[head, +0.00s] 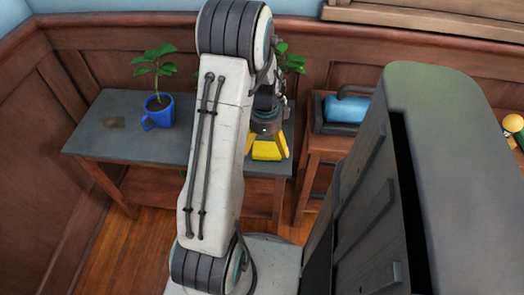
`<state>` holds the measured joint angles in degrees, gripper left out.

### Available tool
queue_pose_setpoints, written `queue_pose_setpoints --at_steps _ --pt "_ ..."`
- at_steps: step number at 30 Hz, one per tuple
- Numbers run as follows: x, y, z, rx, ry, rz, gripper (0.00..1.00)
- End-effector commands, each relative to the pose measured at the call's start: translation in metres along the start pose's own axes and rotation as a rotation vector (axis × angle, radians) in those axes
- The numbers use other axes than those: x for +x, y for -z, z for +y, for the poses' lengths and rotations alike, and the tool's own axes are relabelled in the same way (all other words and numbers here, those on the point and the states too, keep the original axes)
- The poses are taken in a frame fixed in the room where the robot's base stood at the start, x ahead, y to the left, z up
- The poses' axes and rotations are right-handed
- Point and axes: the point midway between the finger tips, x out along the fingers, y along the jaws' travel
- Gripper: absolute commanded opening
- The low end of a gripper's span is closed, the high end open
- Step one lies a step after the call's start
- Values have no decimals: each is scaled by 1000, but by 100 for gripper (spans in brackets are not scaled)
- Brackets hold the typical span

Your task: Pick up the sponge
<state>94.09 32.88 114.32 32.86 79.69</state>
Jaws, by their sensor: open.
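A bright yellow block, which looks like the sponge (266,151), lies on the grey tabletop (95,140) near its right front part. My gripper (267,144) points down over it, with its yellowish fingers spread apart, one on each side of the sponge in the picture. The fingers look open and empty. I cannot tell whether the fingertips touch the sponge or the tabletop. My arm covers the middle of the table and whatever lies behind it.
A blue mug (158,116) holding a leafy plant (155,66) stands left of my arm. Another plant (291,60) shows behind my gripper. A wooden stand at right holds a blue item (346,109) in a dark holder. The left tabletop is mostly free.

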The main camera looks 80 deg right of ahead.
Motion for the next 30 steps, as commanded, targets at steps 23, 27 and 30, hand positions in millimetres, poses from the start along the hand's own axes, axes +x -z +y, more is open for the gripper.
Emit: queue_pose_setpoints --at_steps 23,27,30 --pt "55 6 -4 -4 1 0 100" --pt "55 6 -4 -4 1 0 96" --pt "55 6 -4 -4 1 0 87"
